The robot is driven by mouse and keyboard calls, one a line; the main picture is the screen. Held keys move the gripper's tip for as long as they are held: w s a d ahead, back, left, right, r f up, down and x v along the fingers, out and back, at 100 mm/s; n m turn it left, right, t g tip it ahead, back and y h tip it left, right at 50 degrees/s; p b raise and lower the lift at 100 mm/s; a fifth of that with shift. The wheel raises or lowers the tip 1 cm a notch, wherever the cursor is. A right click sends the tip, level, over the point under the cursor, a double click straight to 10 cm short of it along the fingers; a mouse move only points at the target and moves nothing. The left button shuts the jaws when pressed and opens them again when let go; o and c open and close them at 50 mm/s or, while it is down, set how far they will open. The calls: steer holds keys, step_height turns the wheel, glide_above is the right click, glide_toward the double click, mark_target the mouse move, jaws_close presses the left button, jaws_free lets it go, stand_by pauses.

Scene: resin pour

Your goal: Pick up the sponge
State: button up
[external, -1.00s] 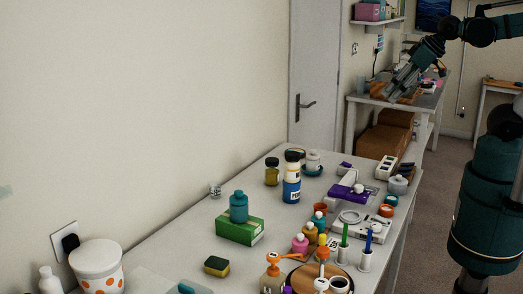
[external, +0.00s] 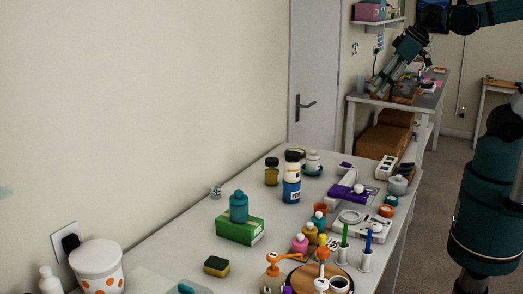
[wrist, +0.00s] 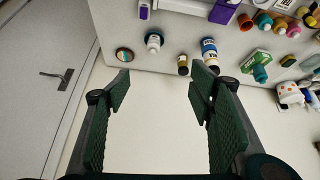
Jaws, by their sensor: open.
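The sponge (external: 216,266), yellow with a dark green side, lies on the near left part of the white table, in front of a green box. It also shows small at the right side of the wrist view (wrist: 288,60). My gripper (external: 378,91) is high and far from the sponge, toward the upper right of the external view. In the wrist view my gripper (wrist: 160,78) has its two green pads wide apart with nothing between them.
Near the sponge are the green box (external: 240,229) with a teal bottle (external: 239,207) on it, and a white dotted tub (external: 98,268). Bottles, a purple-and-white device (external: 350,192) and a round wooden board (external: 300,278) crowd the right. A wall runs along the left.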

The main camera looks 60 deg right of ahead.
steer(key=w+a+n+g+y, duration=0.1)
steer(key=w+a+n+g, duration=0.4)
steer(key=w+a, duration=1.55)
steer(key=n+g+h+b, duration=0.1)
steer(key=n+g+b, duration=0.1)
steer(key=n, duration=1)
glide_above(220, 257)
steer(key=f, duration=2.8)
steer(key=shift+w+d+f, duration=0.25)
steer(key=shift+d, duration=0.1)
steer(key=shift+s+a+f+n, duration=0.2)
steer(key=shift+a+f+n, duration=0.1)
steer(key=shift+a+f, duration=0.1)
steer(key=shift+f, duration=0.15)
steer(key=shift+f, duration=1.15)
